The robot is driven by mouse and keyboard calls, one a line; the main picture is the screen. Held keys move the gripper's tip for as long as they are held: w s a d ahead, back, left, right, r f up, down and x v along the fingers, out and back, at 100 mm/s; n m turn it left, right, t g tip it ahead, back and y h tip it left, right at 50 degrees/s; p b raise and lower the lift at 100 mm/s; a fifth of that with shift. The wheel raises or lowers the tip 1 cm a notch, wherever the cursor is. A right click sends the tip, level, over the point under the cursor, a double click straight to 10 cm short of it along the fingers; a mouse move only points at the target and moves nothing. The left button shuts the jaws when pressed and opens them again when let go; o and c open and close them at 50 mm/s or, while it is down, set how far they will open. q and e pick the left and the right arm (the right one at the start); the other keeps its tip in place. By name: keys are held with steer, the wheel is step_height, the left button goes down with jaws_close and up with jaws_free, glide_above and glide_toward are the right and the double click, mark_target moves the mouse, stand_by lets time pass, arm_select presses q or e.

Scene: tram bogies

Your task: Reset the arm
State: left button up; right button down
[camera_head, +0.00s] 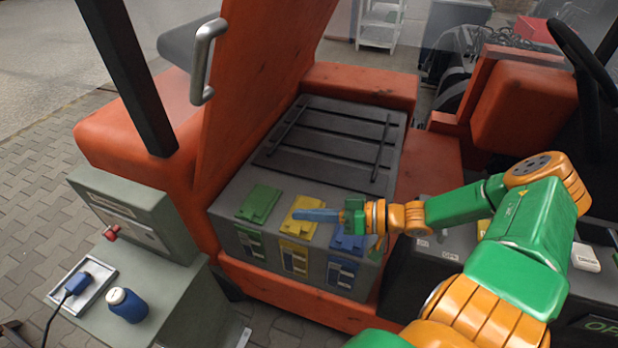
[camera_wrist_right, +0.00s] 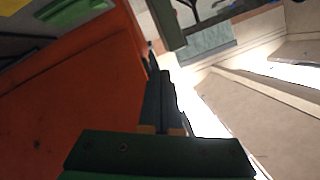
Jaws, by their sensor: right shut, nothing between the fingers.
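My right arm (camera_head: 500,215) reaches in from the lower right in the head view, its forearm pointing left. My right gripper (camera_head: 300,215) is shut and empty, with its fingers pointing left in front of the yellow block on the battery box. I cannot tell from this view how far the fingers are from the block. In the right wrist view the gripper's closed fingers (camera_wrist_right: 160,80) stick out ahead with nothing between them. My left gripper is not in view.
A green block (camera_head: 260,203), a yellow block (camera_head: 302,205) and a blue block (camera_head: 348,240) sit on the dark box (camera_head: 335,150). A blue bottle (camera_head: 127,305) stands on the grey cabinet at left. An orange panel (camera_head: 260,80) and steering wheel (camera_head: 585,60) rise nearby.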

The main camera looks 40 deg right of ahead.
steer(key=s+a+r, duration=0.2)
steer(key=s, duration=0.2)
steer(key=w+d+f+n+h, duration=0.1)
steer(key=w+d+f+h, duration=0.1)
steer(key=f, duration=0.5)
steer(key=w+d+f+n+h, duration=0.1)
steer(key=f, duration=0.5)
steer(key=s+d+f+m+g+h, duration=0.1)
steer(key=s+d+f+h, duration=0.15)
steer(key=f, duration=0.55)
steer(key=s+d+f+g+h, duration=0.1)
steer(key=s+f+g+h, duration=0.15)
steer(key=f, duration=0.55)
arm_select(q)
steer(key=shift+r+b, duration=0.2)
steer(key=shift+b, duration=0.25)
arm_select(e)
steer(key=s+a+f+g, duration=0.4)
steer(key=s+f, duration=0.3)
steer(key=s, duration=0.4)
steer(key=s+a+f+g+h, duration=0.1)
steer(key=s+a+f+g, duration=0.2)
steer(key=s+a+f, duration=0.3)
steer(key=s+a, duration=0.1)
steer(key=s, duration=0.4)
steer(key=shift+s+a+f+g, duration=0.15)
steer(key=shift+f+g, duration=0.2)
